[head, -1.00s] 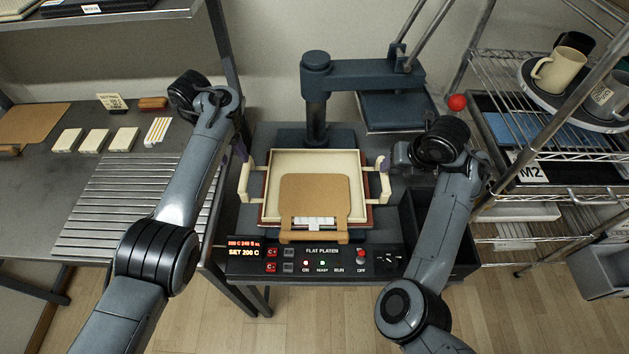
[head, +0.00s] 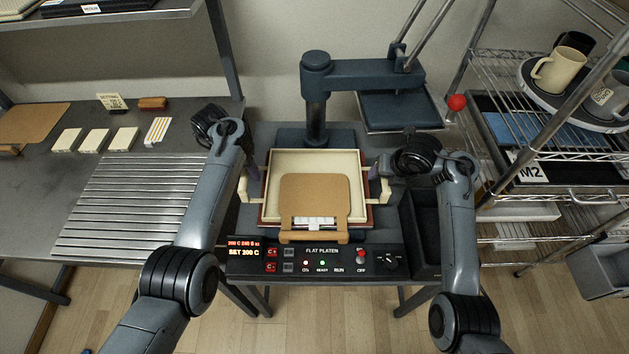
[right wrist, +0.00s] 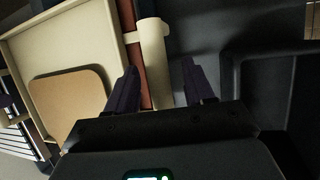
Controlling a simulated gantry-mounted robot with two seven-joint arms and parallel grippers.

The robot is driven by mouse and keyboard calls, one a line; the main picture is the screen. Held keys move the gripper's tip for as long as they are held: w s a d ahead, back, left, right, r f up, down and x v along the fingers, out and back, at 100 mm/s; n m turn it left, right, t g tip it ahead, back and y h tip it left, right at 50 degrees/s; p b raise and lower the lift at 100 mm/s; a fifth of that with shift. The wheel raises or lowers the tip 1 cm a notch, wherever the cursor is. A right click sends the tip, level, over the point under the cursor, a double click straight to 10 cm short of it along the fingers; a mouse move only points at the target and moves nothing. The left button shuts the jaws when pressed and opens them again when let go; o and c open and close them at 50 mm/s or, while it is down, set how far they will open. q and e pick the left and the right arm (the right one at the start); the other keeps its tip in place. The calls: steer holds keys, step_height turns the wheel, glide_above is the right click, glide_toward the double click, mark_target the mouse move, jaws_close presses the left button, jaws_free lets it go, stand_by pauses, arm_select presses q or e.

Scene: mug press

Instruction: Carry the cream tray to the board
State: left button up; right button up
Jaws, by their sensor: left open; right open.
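The cream tray (head: 315,160) sits level on the flat platen of the press, with a cream handle on each side. A tan panel (head: 314,190) lies in it, overlapping its front edge. My left gripper (head: 251,173) is open at the left handle (head: 243,188); my wrist partly hides it, and I cannot tell whether the fingers touch. My right gripper (right wrist: 160,88) is open, its dark fingers on either side of the right handle (right wrist: 155,58) in the right wrist view, with gaps showing. A brown board (head: 34,122) lies at the far left of the table.
A ribbed metal rack (head: 130,205) lies on the left table, with several cream blocks (head: 95,140) behind it. The press arm (head: 365,75) and upper plate are swung back right. A wire shelf with mugs (head: 558,70) stands right. A control panel (head: 320,262) fronts the press.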

arm_select(q)
steer(key=shift+c, duration=0.2)
arm_select(e)
steer(key=shift+c, duration=0.2)
arm_select(q)
jaws_close()
arm_select(e)
jaws_close()
